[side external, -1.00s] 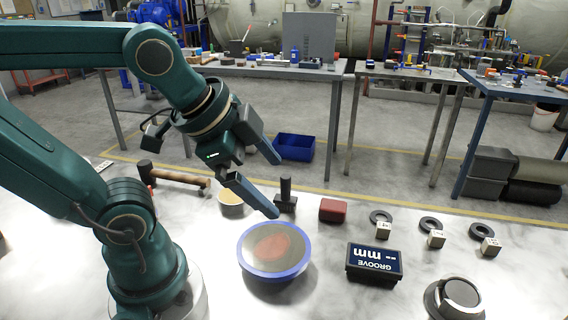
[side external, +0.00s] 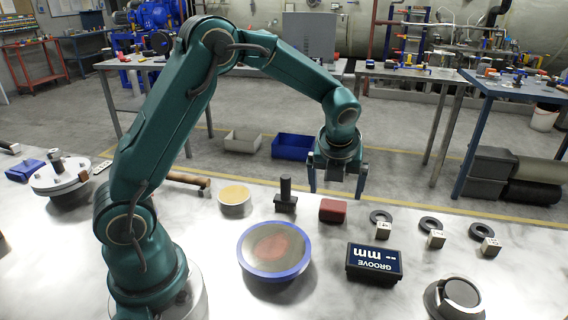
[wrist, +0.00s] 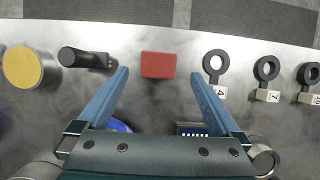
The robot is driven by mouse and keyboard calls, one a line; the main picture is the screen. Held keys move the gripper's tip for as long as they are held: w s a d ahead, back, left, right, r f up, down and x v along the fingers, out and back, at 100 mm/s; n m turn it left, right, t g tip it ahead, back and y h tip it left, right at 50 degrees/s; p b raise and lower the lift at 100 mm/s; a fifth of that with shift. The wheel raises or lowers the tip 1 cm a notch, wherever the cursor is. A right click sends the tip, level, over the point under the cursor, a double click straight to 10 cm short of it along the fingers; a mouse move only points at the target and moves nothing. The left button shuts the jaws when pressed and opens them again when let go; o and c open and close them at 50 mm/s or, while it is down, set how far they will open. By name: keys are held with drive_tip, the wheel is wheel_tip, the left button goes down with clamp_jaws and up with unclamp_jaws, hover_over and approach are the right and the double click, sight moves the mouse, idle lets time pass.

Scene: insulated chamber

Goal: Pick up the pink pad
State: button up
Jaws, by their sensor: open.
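No plainly pink pad shows. A round reddish-pink patch (side external: 272,249) lies within the blue-rimmed disc (side external: 246,267) on the pale bench. A small red block (side external: 333,210) with rounded edges lies flat behind that disc; it is also in the wrist view (wrist: 158,65). I cannot tell which of these is the pad. My gripper (side external: 337,194) points down, open and empty, close to the red block in the side view. In the wrist view my gripper's blue fingers (wrist: 160,73) are spread, with the block centred between and just beyond their tips. The disc is mostly hidden there.
A black stamp-like piece (side external: 285,195) and a yellow-topped round tin (side external: 235,201) stand left of the block. Several black rings with small numbered cubes (side external: 436,239) lie right. A black GROOVE box (side external: 374,262) sits in front right. The bench's far edge is just behind the block.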

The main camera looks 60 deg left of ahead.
sight(333, 204)
drive_tip(key=shift+x, duration=2.7)
drive_tip(key=shift+s+d, duration=0.1)
drive_tip(key=shift+s, duration=0.1)
drive_tip(key=c, duration=1.3)
